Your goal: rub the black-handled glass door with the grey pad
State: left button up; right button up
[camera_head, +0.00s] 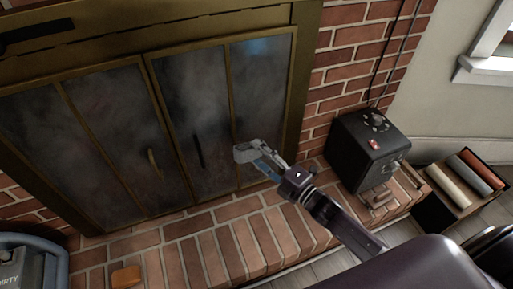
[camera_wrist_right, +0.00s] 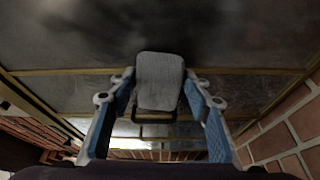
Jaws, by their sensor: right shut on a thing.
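The black-handled glass door (camera_head: 212,100) is the right part of the brass-framed fireplace front; its upright black handle (camera_head: 198,150) shows on smoky, smudged glass. My right gripper (camera_head: 262,160) is at this door's lower right, shut on the grey pad (camera_head: 243,151). In the right wrist view the pad (camera_wrist_right: 160,80) sits between the two blue-lined fingers, with dark-smudged glass behind it. The pad is at or very near the glass; I cannot tell whether it touches. My left gripper is not in view.
A door with a brass handle (camera_head: 152,165) is on the left. A black box with knobs (camera_head: 368,150) stands on the brick hearth (camera_head: 215,240) at right, beside a crate of rolls (camera_head: 440,215). An orange block (camera_head: 126,277) and a bin marked DIRTY (camera_head: 45,243) are at lower left.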

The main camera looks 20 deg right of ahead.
jog(key=shift+s, duration=0.8)
jog(key=shift+s, duration=0.1)
jog(key=shift+s+d+r+p, duration=0.1)
jog(key=shift+s+p, duration=0.6)
jog(key=shift+s, duration=0.75)
